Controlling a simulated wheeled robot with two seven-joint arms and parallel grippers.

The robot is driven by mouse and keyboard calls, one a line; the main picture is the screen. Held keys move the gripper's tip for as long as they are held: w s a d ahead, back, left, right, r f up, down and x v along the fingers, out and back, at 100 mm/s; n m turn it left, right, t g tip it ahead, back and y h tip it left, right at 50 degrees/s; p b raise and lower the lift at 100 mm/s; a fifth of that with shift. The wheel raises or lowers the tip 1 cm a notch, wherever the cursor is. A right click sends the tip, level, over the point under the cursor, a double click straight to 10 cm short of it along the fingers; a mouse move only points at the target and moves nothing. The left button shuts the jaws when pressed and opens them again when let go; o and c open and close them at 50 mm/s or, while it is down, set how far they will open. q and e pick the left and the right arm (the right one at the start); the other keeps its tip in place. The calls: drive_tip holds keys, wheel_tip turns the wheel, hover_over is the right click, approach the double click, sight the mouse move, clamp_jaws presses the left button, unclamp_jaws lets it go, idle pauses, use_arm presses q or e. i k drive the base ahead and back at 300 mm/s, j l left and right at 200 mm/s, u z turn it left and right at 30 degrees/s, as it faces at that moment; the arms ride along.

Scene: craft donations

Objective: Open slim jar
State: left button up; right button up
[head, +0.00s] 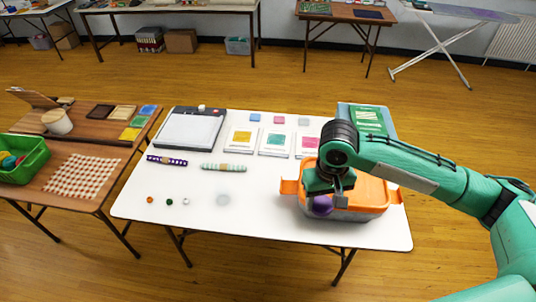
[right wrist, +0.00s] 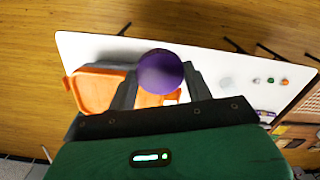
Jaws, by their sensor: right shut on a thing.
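My right gripper (head: 322,192) is shut on a round purple thing (head: 322,206) beside the orange box, near the table's front right. In the right wrist view the purple thing (right wrist: 160,72) sits between both fingers of my right gripper (right wrist: 160,88) and shows as a smooth round top. It may be the slim jar's lid; I cannot tell whether a jar body is under it. A pale, see-through round thing (head: 223,200) stands on the white table, well left of the gripper. My left gripper is not in view.
A box with an orange lid (head: 372,190) stands close behind and right of the gripper. The white table (head: 260,228) is bare at its front. Small beads (head: 169,201), two patterned rolls (head: 223,167), cards (head: 277,143) and a light pad (head: 190,130) lie left and behind.

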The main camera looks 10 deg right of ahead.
sight(222, 195)
drive_tip(key=i+l, duration=0.45)
drive_tip(key=i, duration=0.2)
drive_tip(key=i+l, duration=0.4)
drive_tip(key=i, duration=0.2)
